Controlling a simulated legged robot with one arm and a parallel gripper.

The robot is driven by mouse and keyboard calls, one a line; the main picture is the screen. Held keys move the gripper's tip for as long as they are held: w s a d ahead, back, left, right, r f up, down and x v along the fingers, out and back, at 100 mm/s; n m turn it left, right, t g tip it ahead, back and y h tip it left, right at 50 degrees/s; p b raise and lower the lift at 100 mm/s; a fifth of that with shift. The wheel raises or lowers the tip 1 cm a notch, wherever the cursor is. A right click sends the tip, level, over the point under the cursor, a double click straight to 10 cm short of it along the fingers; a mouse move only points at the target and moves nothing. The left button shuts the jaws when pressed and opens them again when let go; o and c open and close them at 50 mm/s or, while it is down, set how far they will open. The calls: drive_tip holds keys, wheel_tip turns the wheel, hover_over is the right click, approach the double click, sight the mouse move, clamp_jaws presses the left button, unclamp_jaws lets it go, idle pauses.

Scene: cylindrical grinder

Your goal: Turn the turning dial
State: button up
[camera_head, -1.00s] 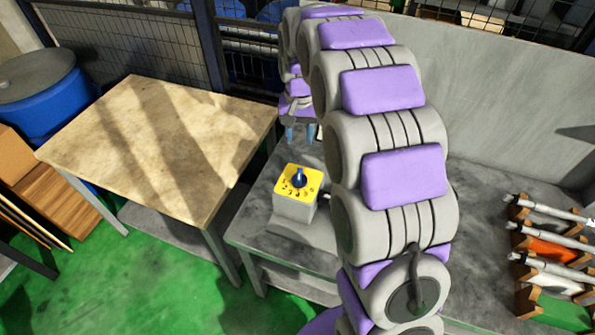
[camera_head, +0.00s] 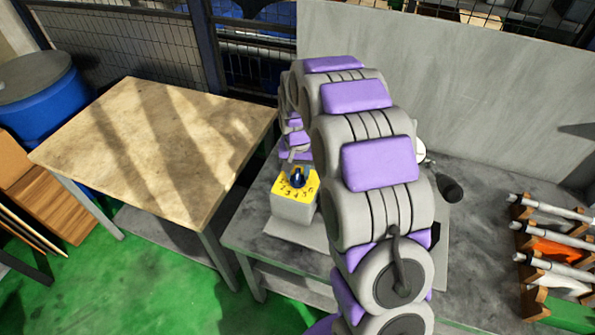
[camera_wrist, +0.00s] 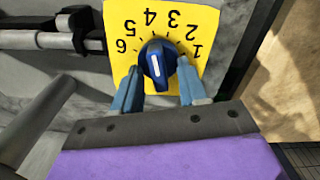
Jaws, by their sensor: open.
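The turning dial (camera_wrist: 157,64) is a dark blue knob with a white pointer line on a yellow plate (camera_wrist: 121,20) numbered 1 to 6. In the head view the dial (camera_head: 297,177) tops a grey box (camera_head: 292,209) on the grey table. My gripper (camera_wrist: 158,84) is open, with one blue finger on each side of the dial's near part. I cannot tell whether the fingers touch it. In the head view the fingers are right at the dial, small and partly hidden by my arm.
A wooden-topped table (camera_head: 150,140) stands to the left of the grey table (camera_head: 470,260). A rack with several rods (camera_head: 555,250) is at the right. A dark cup (camera_head: 449,190) stands behind my arm. A grey wall panel (camera_head: 470,90) rises at the back.

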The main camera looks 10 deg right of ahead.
drive_tip(key=shift+c, duration=0.2)
clamp_jaws()
drive_tip(key=shift+p, duration=0.3)
drive_tip(key=m+p, duration=0.2)
drive_tip(key=shift+s+d+r+m, duration=0.1)
drive_tip(key=shift+m, duration=0.2)
drive_tip(key=shift+m+p, duration=0.95)
drive_tip(key=shift+m, duration=0.55)
